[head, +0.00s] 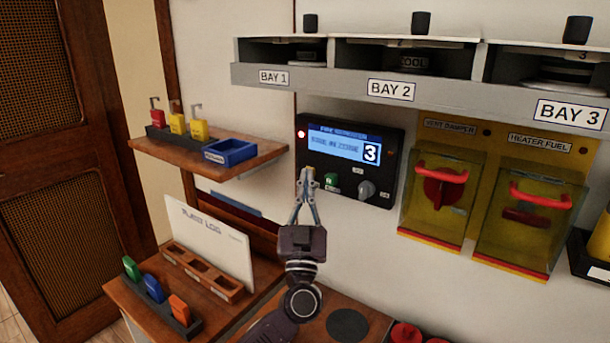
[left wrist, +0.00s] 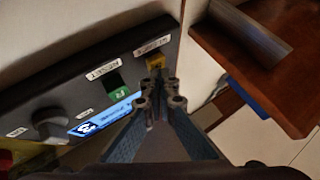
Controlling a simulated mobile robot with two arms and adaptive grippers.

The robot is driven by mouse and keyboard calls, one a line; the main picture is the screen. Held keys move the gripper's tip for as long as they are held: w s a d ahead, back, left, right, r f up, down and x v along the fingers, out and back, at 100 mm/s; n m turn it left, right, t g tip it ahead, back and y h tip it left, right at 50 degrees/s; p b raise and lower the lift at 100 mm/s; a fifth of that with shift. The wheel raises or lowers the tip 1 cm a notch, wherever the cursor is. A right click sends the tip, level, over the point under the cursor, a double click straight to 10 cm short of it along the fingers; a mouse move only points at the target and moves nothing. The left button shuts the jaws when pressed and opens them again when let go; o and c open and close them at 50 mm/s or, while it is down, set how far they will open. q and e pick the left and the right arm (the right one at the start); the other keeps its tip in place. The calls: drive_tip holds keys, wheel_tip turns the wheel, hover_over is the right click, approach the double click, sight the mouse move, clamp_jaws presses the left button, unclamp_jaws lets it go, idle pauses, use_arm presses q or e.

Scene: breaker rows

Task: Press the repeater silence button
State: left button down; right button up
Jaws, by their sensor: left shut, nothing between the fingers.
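The repeater panel (head: 348,192) is a black wall box with a lit blue screen (head: 345,143) reading a fire-in-zone message with a large 3. My left gripper (head: 308,180) is shut and empty, its tips at the panel's lower left. In the left wrist view the yellow button (left wrist: 155,62) sits just beyond the fingertips (left wrist: 160,90), under a white label that seems to read silence. Contact between tips and button cannot be told. The green button (left wrist: 114,92), labelled reset, is beside it. In the head view the fingers mostly cover the yellow button. My right gripper is not in view.
Clear yellow covers with red handles (head: 442,176) hang further right. A bay shelf (head: 340,84) runs above. A wooden shelf (head: 190,150) with tags and a blue tray (head: 230,152) is left of the panel.

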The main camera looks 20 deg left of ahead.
use_arm(q)
drive_tip(key=shift+w, duration=0.15)
idle(0.5)
drive_tip(key=shift+w+d, duration=0.15)
drive_tip(key=shift+w, duration=0.1)
